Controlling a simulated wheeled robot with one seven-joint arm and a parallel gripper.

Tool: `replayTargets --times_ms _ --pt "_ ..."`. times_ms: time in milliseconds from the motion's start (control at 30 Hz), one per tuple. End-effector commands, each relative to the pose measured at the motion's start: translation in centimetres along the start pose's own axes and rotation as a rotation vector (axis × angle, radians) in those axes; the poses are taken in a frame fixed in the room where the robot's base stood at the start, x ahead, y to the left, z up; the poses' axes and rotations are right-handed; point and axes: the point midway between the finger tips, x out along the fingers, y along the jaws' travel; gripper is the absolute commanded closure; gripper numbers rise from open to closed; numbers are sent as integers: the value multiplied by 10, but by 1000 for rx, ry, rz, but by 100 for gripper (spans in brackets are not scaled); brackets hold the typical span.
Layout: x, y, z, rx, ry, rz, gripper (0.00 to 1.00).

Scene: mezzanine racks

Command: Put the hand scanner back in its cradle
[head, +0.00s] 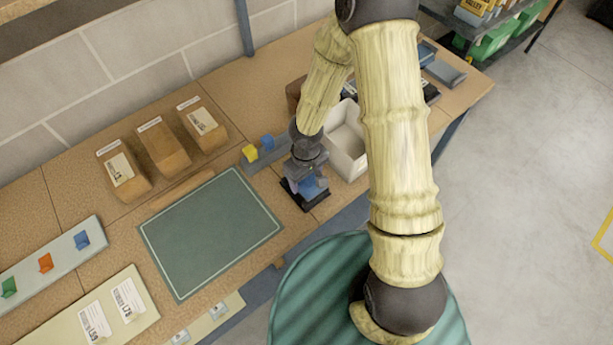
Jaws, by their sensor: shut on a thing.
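My gripper (307,180) points down at the front edge of the bench, right of the green mat. It is shut on the hand scanner (313,187), a small blue and grey thing mostly hidden by the jaws. Directly below is a dark, flat-based stand (318,201), which looks like the cradle. The scanner appears at or just above this base. From this high view I cannot tell whether it is seated or touching.
A grey block with a yellow piece (250,153) and a blue piece (267,142) stands just left of my gripper. A white bin (346,150) is close on the right. The green mat (210,235) is clear. Three brown boxes (163,146) stand behind it.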

Motion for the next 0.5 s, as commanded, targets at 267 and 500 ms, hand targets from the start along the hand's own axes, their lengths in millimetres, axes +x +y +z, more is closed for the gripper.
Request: replayTargets --times_ms 267,500 --pt "8 0 -1 -1 1 0 69" --pt "8 0 -1 -1 1 0 69"
